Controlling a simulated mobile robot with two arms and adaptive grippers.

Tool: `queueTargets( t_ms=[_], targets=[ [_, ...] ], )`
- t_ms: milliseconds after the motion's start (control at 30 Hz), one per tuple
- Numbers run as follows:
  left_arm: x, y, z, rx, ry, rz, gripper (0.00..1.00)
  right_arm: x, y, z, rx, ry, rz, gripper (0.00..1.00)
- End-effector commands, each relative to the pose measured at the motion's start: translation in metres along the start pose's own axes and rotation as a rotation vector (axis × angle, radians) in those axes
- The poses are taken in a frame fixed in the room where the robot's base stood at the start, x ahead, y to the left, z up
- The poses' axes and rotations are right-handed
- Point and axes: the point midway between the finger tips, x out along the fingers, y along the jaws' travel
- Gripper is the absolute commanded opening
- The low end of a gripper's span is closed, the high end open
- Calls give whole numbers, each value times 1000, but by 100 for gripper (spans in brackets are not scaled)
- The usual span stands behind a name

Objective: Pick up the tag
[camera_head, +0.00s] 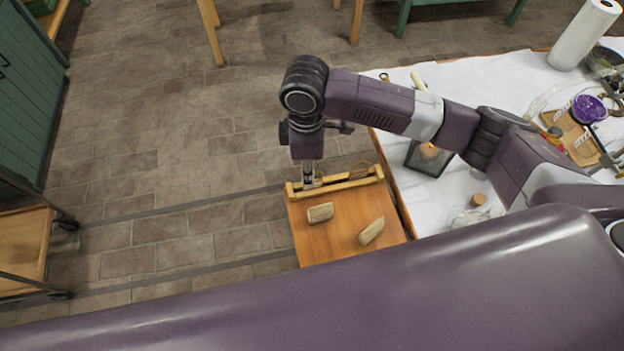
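I cannot make out for sure which thing is the tag. Two small beige pieces lie apart on a wooden board or small table top: a left piece (320,212) and a right piece (371,231). My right gripper (309,181) points down at the left end of a low wooden rail (345,181) along the board's far edge. Its fingertips are small and partly hidden by the wrist, so I cannot tell whether they hold anything. My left gripper is not in view.
The wooden top (309,240) is otherwise bare. A white-covered table (455,195) to its right carries a dark tray (428,160), a cork (478,199), a paper roll (585,33) and a purple bowl (588,108). Open tiled floor (170,150) lies left.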

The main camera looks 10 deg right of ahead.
Motion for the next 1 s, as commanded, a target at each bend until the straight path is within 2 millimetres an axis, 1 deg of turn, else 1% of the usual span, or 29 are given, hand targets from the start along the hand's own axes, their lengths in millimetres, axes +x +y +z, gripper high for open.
queueTargets(
  t_ms=[133,300,433,533,733,767,900,1000],
  targets=[
    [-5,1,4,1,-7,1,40,14,2,-4,0,1,0,25],
    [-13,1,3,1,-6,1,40,35,7,-11,0,1,-1,25],
    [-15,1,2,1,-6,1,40,52,7,-11,0,1,0,25],
    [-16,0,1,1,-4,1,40,58,7,-11,-1,2,2,25],
    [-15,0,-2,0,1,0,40,59,8,-11,-2,2,2,25],
    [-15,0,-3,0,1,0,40,59,8,-11,-2,2,2,24],
    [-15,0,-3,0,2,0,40,59,8,-11,-2,3,2,9],
    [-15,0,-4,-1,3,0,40,59,8,-11,-1,3,2,0]
  ],
)
